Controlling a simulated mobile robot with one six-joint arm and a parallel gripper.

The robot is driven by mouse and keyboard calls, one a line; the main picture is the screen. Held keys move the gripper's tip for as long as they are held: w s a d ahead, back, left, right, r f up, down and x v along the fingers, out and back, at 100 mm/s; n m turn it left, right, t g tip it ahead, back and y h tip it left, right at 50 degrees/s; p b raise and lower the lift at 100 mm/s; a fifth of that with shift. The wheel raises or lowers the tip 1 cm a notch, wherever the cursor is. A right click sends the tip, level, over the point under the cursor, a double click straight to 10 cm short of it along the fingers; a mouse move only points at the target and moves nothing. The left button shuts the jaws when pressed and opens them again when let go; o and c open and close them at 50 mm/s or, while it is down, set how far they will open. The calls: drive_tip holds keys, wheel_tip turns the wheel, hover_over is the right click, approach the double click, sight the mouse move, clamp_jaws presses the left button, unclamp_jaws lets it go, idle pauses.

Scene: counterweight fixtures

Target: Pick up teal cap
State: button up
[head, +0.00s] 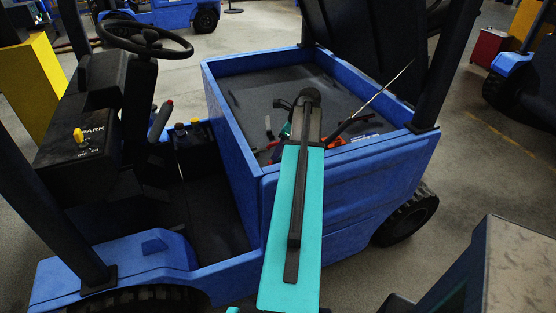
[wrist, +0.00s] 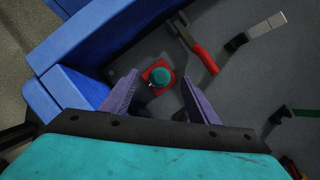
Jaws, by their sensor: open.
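The teal cap (wrist: 160,75) is a small round piece on a red square base (wrist: 150,69) in the wrist view. It sits on the dark floor of the blue truck's bed, close to a corner of the blue walls. My gripper (wrist: 161,79) is open, with one finger left and one right of the cap in the picture. The fingers look apart from it; how high they are above it I cannot tell. In the head view my teal arm reaches over the bed's near wall, and I cannot make out the cap there.
The blue bed wall (wrist: 95,37) rises close beside the cap. A red-handled tool (wrist: 203,58) lies near it on the right. A dark-and-silver tool (wrist: 256,32) and a green-handled tool (wrist: 305,113) lie farther right. The bed's far floor (head: 270,85) is clear.

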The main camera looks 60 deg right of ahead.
idle(0.3)
drive_tip(key=shift+s+p+x, duration=0.2)
drive_tip(key=shift+p+x, duration=0.6)
drive_tip(key=shift+x, duration=1.85)
drive_tip(key=shift+s+d, duration=0.1)
drive_tip(key=c, duration=0.8)
